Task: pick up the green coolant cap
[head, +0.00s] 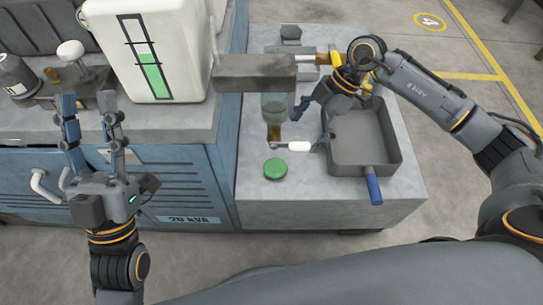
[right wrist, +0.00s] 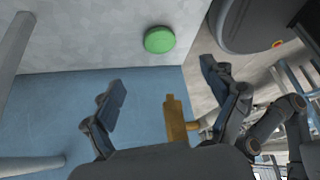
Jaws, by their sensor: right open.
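The green coolant cap (head: 275,169) lies flat on the grey bench top, left of the tray and near the front edge. It also shows in the right wrist view (right wrist: 159,40), beyond the fingertips and apart from them. My right gripper (head: 309,130) is open, above the bench to the upper right of the cap. Its two spread fingers show in the right wrist view (right wrist: 165,73). Nothing is seen gripped in them. My left gripper (head: 87,98) is open and empty in front of the blue cabinet, far left of the cap.
A brass tap (head: 274,132) with a white-handled lever (head: 297,146) sits just behind the cap. A grey tray (head: 393,142) with a blue handle (head: 373,186) stands to the right. A white tank (head: 188,40) with a green level gauge stands at back left.

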